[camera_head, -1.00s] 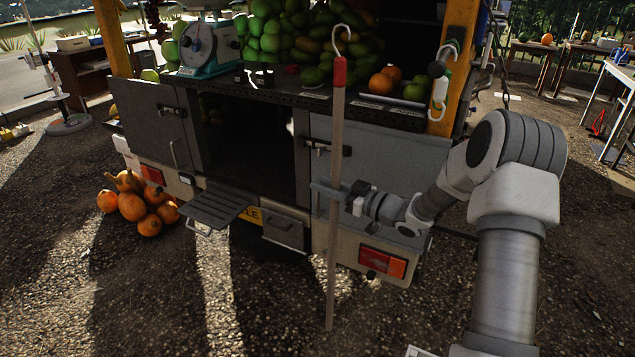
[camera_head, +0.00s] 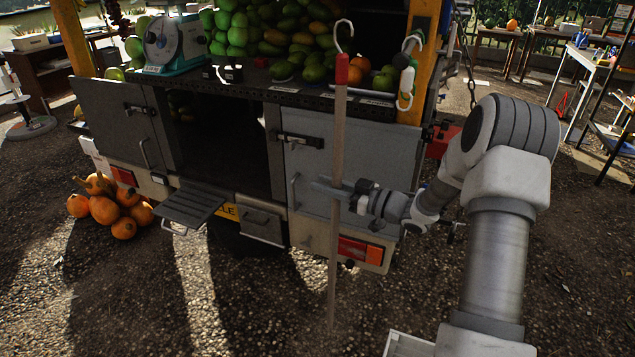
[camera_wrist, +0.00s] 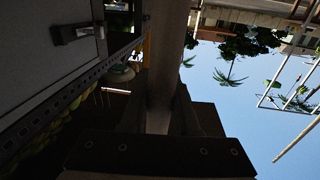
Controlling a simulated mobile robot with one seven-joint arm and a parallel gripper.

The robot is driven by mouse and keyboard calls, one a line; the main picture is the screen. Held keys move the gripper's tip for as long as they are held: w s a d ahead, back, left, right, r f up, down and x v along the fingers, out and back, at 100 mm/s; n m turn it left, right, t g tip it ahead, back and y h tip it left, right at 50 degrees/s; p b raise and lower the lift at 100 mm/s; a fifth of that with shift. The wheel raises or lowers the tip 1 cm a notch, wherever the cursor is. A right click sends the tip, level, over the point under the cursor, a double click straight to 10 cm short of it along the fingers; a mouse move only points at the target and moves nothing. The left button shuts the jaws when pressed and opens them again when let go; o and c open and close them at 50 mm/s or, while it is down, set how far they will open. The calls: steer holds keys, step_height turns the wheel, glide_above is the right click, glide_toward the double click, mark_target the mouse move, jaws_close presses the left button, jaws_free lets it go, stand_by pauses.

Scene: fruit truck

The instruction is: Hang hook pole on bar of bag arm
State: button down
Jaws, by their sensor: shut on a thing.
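The hook pole (camera_head: 337,130) is a long thin wooden rod with a red collar and a white hook at its top. It stands nearly upright in front of the truck's rear. My gripper (camera_head: 337,190) is shut on the rod around mid-length, with the hook well above it. In the wrist view the rod (camera_wrist: 166,50) runs between the dark fingers of my gripper (camera_wrist: 160,112). White hook-shaped fittings (camera_head: 407,80) hang by the truck's yellow post, right of the pole's hook and apart from it. I cannot tell which part is the bag arm's bar.
The truck's rear counter (camera_head: 245,85) carries a scale (camera_head: 165,45) and fruit. A fold-down step (camera_head: 192,205) juts out at the lower left. Pumpkins (camera_head: 108,210) lie on the ground. Tables stand at the back right. The gravel in front is clear.

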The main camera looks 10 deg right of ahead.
steer(key=s+d+f+b, duration=0.1)
steer(key=s+d+f, duration=0.1)
steer(key=s+d, duration=0.4)
steer(key=shift+d+f, duration=0.25)
steer(key=shift+d, duration=1.7)
steer(key=shift+s, duration=0.1)
